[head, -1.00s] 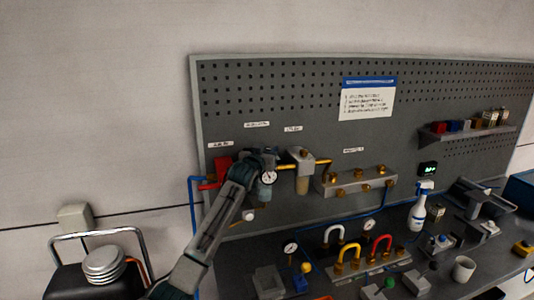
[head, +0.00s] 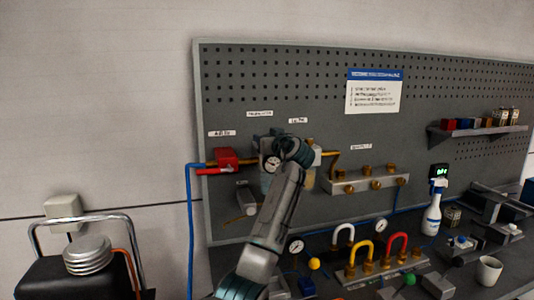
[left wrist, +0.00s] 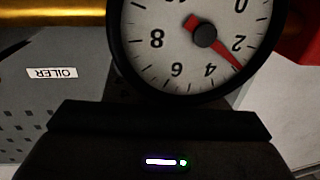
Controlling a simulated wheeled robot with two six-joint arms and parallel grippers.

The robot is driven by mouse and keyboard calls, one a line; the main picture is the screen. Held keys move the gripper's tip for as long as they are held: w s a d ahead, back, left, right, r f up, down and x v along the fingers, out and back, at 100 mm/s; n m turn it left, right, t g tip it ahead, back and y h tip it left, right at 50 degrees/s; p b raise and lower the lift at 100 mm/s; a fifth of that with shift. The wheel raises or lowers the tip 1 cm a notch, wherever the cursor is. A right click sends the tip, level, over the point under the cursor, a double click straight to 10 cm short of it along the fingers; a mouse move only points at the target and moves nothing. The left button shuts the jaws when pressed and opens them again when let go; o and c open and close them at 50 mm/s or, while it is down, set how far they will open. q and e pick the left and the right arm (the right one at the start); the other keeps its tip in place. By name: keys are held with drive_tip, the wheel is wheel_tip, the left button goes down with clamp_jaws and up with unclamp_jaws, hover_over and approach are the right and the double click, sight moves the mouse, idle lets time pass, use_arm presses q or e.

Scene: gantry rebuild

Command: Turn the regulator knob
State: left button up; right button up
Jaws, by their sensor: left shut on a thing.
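The regulator (head: 266,183) is on the pegboard between a red valve (head: 226,158) and the oiler, partly behind my arm. Its round white gauge (head: 271,164) faces out. In the left wrist view the gauge (left wrist: 185,55) is large and upside down, with its red needle between 2 and 4. My left gripper (head: 279,143) is at the top of the regulator, just above the gauge, with its arm rising from below. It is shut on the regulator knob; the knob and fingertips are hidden. My right gripper is in neither view.
Brass piping joins a grey manifold (head: 366,181) on the right. A grey cylinder (head: 246,201) sticks out below the red valve. A black cart stands at left.

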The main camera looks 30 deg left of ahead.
use_arm(q)
drive_tip(key=shift+f+n+g+y+b, duration=0.15)
drive_tip(key=shift+n+g+y+b, duration=0.35)
drive_tip(key=shift+n+g+b, duration=0.3)
drive_tip(key=shift+s+g, duration=0.1)
drive_tip(key=shift+g, duration=0.3)
drive_tip(key=o, duration=1)
